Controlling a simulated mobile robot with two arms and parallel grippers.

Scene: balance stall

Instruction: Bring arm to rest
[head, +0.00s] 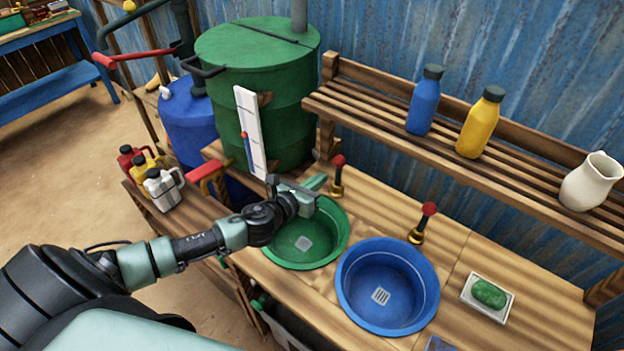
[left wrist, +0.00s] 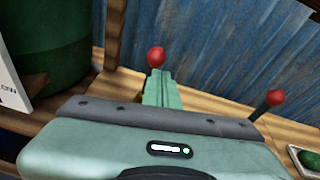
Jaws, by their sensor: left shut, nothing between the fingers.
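My left arm reaches in from the left in the head view. Its gripper (head: 316,183) is shut and empty, above the back edge of the green basin (head: 335,246). Near it, just behind, is a tap with a red knob (head: 338,161); I cannot tell whether they touch. In the left wrist view, the shut fingers (left wrist: 157,88) point towards the red knob (left wrist: 156,57), which shows just beyond their tips. My right gripper is not in view.
A blue basin (head: 424,290), a second red-knobbed tap (head: 424,224) and green soap (head: 489,293) are to the right. A green barrel (head: 277,132) with a white gauge board (head: 254,150) stands behind. Jugs (head: 162,192) stand left; bottles (head: 424,103) and a pitcher (head: 590,184) stand on the shelf.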

